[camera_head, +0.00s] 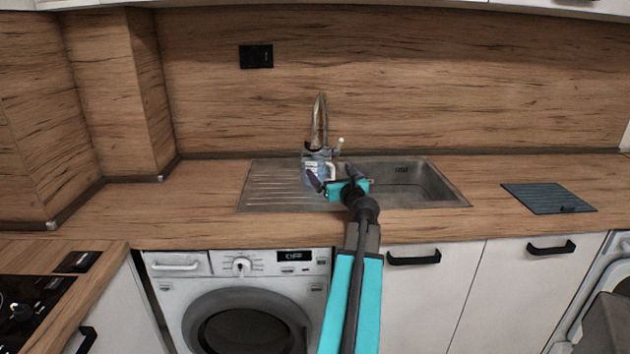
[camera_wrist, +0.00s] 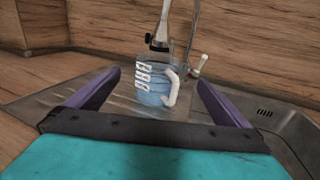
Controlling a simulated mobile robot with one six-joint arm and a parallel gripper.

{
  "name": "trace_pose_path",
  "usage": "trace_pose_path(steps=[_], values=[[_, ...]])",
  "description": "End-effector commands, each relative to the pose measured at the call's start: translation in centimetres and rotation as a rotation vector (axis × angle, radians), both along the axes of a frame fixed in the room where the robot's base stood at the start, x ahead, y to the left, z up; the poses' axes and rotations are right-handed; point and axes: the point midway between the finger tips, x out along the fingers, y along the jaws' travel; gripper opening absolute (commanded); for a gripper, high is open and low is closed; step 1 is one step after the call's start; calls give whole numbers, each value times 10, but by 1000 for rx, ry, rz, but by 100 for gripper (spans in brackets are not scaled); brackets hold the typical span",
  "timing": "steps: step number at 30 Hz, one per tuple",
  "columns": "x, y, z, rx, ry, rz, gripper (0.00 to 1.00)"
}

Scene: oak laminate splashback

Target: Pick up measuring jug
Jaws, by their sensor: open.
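The measuring jug (camera_head: 313,168) stands upright by the base of the tap, on the sink's drainer side. It is clear and bluish, with white markings and a white handle. In the wrist view the jug (camera_wrist: 152,85) is straight ahead, with its handle on the right. My gripper (camera_head: 334,178) is open, its two purple fingers spread. In the wrist view the gripper (camera_wrist: 160,85) has the jug beyond and between its fingertips, apart from them as far as I can see. In the head view my gripper hides part of the jug's lower right side.
The metal tap (camera_head: 319,122) rises right behind the jug. The sink basin (camera_head: 420,185) lies to the right and the ribbed drainer (camera_head: 272,182) to the left. A dark board (camera_head: 549,198) lies on the right counter. The left counter (camera_head: 170,208) is clear.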

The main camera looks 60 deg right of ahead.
Motion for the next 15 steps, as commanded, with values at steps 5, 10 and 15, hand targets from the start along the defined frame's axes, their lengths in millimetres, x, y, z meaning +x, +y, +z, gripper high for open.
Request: trace_pose_path(steps=[5, 10, 15], values=[[2, 1, -2, 0, 0, 2, 100], [2, 2, -2, 0, 0, 3, 100], [5, 0, -1, 0, 0, 4, 100]])
